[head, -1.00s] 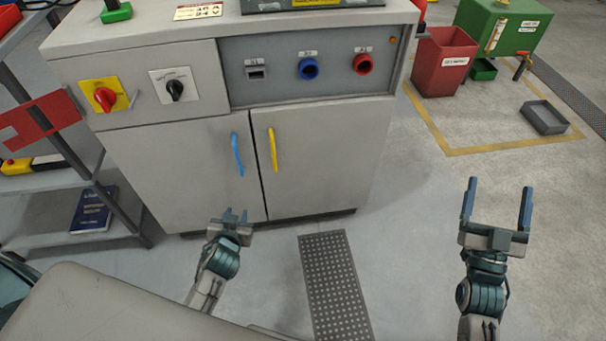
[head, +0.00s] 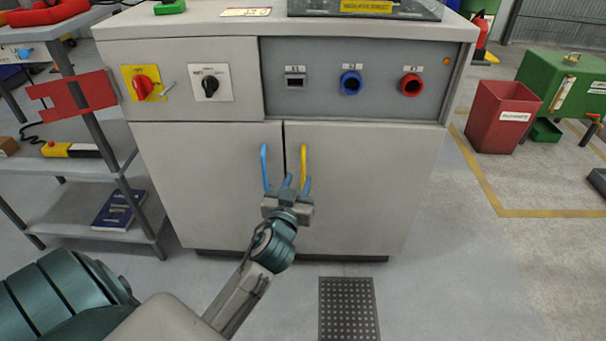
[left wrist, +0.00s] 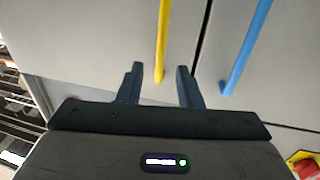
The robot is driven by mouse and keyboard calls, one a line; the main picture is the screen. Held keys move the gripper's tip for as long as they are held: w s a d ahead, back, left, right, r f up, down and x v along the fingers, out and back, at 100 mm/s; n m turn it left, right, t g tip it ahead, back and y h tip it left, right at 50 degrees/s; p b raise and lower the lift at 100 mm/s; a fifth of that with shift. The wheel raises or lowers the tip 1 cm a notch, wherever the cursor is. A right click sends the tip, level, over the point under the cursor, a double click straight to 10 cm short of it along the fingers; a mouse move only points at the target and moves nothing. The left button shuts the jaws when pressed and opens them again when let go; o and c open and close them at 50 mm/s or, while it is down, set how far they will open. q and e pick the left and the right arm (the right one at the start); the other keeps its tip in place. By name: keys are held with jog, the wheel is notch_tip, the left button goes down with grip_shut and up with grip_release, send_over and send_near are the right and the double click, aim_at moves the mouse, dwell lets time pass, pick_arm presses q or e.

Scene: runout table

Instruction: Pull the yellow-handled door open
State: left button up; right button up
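The yellow handle (head: 303,163) is an upright bar on the right-hand grey cabinet door (head: 365,185), which looks shut. My left gripper (head: 296,183) is in front of the doors, near the lower part of this handle. In the left wrist view the gripper's two fingers (left wrist: 159,74) are apart. The yellow handle (left wrist: 163,42) shows between their lines, and I see no finger touching it. I cannot tell the remaining distance in depth. My right gripper is out of view.
A blue handle (head: 264,167) sits close by on the left-hand door (head: 205,180). A shelf rack (head: 75,205) stands left of the cabinet. A perforated floor plate (head: 348,310) lies in front. A red bin (head: 500,115) stands right; the floor between is clear.

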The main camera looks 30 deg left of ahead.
aim_at(303, 169)
pick_arm(q)
jog(key=shift+b+x, duration=0.3)
jog(key=shift+x, duration=2.05)
grip_shut()
